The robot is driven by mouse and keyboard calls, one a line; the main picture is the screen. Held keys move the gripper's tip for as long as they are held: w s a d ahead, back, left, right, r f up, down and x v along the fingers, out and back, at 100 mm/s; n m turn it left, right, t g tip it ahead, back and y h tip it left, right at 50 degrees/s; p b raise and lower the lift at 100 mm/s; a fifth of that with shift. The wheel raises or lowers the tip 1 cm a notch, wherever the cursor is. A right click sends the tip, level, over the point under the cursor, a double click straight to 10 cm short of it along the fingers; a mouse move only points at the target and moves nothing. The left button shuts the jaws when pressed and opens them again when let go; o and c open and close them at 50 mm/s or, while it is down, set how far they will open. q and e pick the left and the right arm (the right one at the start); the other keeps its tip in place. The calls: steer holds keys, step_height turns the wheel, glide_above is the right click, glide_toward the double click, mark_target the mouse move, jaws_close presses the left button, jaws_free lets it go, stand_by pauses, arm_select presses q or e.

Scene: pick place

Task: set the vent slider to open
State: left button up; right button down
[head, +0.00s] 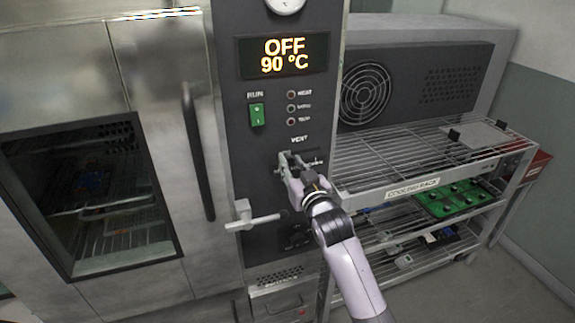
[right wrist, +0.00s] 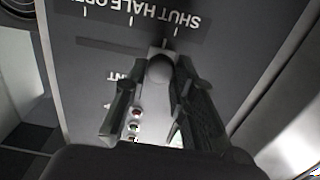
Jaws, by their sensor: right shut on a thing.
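The vent slider's round knob (right wrist: 161,70) stands on the dark oven panel, under the VENT label in the head view. In the right wrist view its scale (right wrist: 135,18) appears upside down, with SHUT, HALF and OPEN marks. The knob is near the SHUT mark, at the right end of the scale in that view. My right gripper (head: 290,164) is at the slider and shut on the knob; its two fingers (right wrist: 158,88) are on either side of it. In the head view the gripper hides the knob and part of the scale. My left gripper is out of view.
A lever handle (head: 253,221) sticks out just below left of my right gripper. A long vertical door handle (head: 198,150) is further left. The wire cooling rack (head: 410,163) stands close on the right, with a green board (head: 452,200) on a lower shelf. The display reads OFF, 90 °C.

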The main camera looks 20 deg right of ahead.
steer(key=d+p, duration=0.1)
steer(key=d, duration=0.8)
steer(key=shift+w+d, duration=0.15)
steer(key=shift+d, duration=0.1)
steer(key=shift+a, duration=0.1)
steer(key=c, duration=1.8)
jaws_free()
steer(key=o, duration=0.5)
steer(key=shift+d, duration=0.25)
steer(key=shift+c, duration=0.2)
steer(key=shift+a, duration=0.15)
